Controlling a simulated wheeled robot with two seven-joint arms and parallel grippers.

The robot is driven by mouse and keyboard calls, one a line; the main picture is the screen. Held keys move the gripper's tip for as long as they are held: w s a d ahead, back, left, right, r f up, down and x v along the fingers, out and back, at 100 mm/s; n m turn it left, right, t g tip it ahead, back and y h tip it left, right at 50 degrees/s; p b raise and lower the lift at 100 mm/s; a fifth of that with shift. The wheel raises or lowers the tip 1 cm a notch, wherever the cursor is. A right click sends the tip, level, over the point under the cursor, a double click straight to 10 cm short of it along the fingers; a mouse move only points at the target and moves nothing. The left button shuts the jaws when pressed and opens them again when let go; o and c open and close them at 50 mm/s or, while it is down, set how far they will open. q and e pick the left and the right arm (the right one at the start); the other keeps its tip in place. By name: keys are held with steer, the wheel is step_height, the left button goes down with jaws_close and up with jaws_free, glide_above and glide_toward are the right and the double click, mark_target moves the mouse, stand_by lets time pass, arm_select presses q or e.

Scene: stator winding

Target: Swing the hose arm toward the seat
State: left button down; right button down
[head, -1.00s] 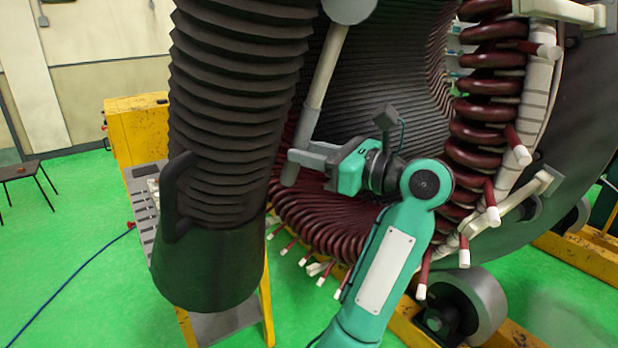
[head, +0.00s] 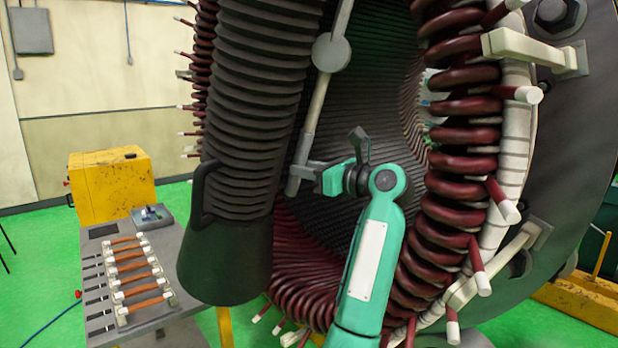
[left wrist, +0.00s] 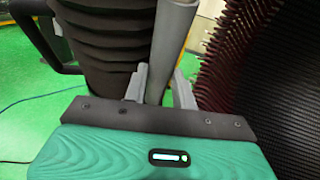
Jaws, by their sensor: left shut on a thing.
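The hose arm is a thick dark ribbed hose (head: 262,110) with a wide smooth black end (head: 228,262), a side handle (head: 203,190) and a thin grey rod (head: 318,110) beside it. The hose hangs in front of the stator's left part, slightly tilted. My left gripper (head: 303,178) is shut on the lower end of the grey rod. In the left wrist view the rod (left wrist: 172,50) stands between the two fingers (left wrist: 158,88), with the hose (left wrist: 105,45) close on its left. I cannot tell which part is the seat. My right gripper is not in view.
The stator's dark bore and dark red coils (head: 465,165) with white-tipped leads stand close right of my left arm. A grey table (head: 190,318) with several copper bars is left of the hose's lower end. A yellow box (head: 112,185) stands behind it.

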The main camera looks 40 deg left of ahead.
arm_select(q)
steer(key=shift+w, duration=0.15)
steer(key=c, duration=1.1)
jaws_free()
steer(key=shift+s+d+b, duration=0.2)
steer(key=shift+d+b, duration=2.55)
steer(key=shift+d, duration=4.15)
